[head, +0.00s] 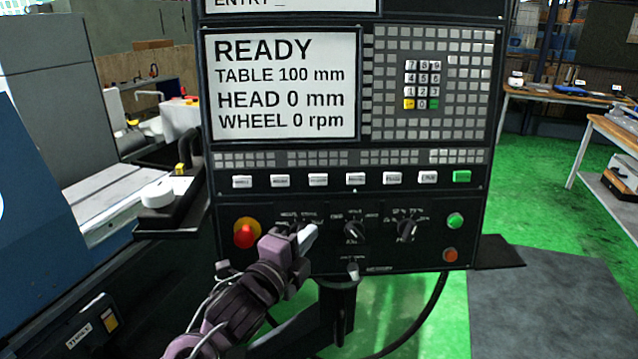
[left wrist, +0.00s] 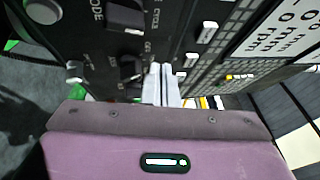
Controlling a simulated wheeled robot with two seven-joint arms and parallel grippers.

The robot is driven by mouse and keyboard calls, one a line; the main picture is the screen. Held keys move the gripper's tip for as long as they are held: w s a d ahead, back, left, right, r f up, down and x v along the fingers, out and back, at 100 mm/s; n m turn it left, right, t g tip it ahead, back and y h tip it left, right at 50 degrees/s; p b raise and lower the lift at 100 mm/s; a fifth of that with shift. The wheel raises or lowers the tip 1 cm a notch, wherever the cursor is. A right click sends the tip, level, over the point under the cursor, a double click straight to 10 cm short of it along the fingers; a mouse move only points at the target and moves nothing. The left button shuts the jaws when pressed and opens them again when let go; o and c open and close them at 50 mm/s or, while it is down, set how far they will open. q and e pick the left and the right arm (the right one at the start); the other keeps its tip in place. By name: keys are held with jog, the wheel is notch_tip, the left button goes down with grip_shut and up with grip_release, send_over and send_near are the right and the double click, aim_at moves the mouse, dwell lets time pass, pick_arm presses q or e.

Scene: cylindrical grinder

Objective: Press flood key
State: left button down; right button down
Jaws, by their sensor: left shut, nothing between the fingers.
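The control panel (head: 340,200) stands in front of me. A row of white keys runs across it, including one at the left end (head: 242,181) and one near the middle (head: 356,179). A green key (head: 461,176) ends the row at the right. The key labels are too small to read, so I cannot tell which one is flood. My left gripper (head: 308,238) is shut and empty, its pale fingertips before the lower panel, below the key row. In the left wrist view the fingertips (left wrist: 162,85) point at the panel near a dark knob (left wrist: 125,68) and a white key (left wrist: 191,60).
A red emergency button (head: 244,235) is left of the gripper. Dark rotary knobs (head: 355,231) and a green round button (head: 455,221) are to its right. A screen (head: 285,85) reads READY above the keys. A dark shelf with a white round object (head: 157,194) juts out at the left.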

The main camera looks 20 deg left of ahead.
aim_at(318, 180)
pick_arm(q)
notch_tip(318, 180, up, 8)
jog(key=s+d+m+t+h, duration=0.1)
jog(key=s+d+m+h, duration=0.1)
jog(key=m, duration=0.3)
jog(key=shift+s+d+r+t+h, duration=0.3)
jog(key=shift+s+d+h, duration=0.1)
jog(key=shift+h, duration=0.1)
jog(key=shift+w, duration=0.15)
jog(key=shift+w+a+f, duration=0.3)
jog(key=shift+w+a, duration=0.2)
jog(key=shift+w, duration=0.85)
jog(key=shift+w+a+f, duration=0.25)
jog(key=shift+w+a, duration=0.3)
jog(key=shift+w, duration=0.75)
jog(key=shift+w+a+f, duration=0.3)
jog(key=shift+w+a, duration=0.2)
jog(key=shift+w, duration=0.85)
jog(key=shift+w+a+f, duration=0.1)
jog(key=shift+w+a, duration=0.05)
jog(key=shift+w, duration=0.25)
